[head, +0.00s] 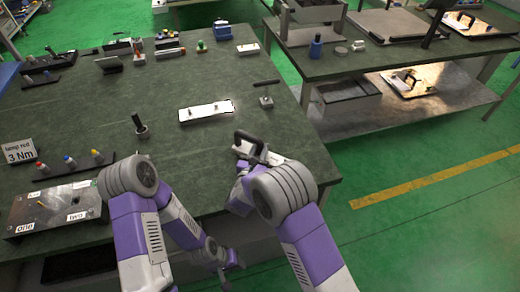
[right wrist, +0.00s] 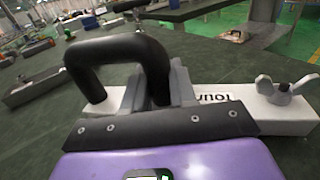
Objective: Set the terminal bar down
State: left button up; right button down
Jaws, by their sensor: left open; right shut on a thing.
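The terminal bar (right wrist: 215,97) is a white bar with a wing nut (right wrist: 284,92), partly readable lettering and a black loop handle (right wrist: 115,48). My right gripper (right wrist: 163,88) is shut on it, seen close up in the right wrist view. In the head view the black handle (head: 250,142) shows at the right front of the green table, beside my right gripper (head: 246,160). My arm hides part of the bar there, and I cannot tell whether it touches the table. My left gripper (head: 226,262) is open and empty, low in front of the table edge.
A white plate (head: 206,111) lies mid-table, with a T-handled tool (head: 266,97) to its right and a black knobbed post (head: 140,127) to its left. A metal box (head: 55,207) and a "3 Nm" sign (head: 19,152) stand at left. Bare tabletop lies around the plate.

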jog(key=shift+f+b, duration=0.4)
jog(key=shift+f, duration=0.05)
jog(key=c, duration=0.8)
grip_release()
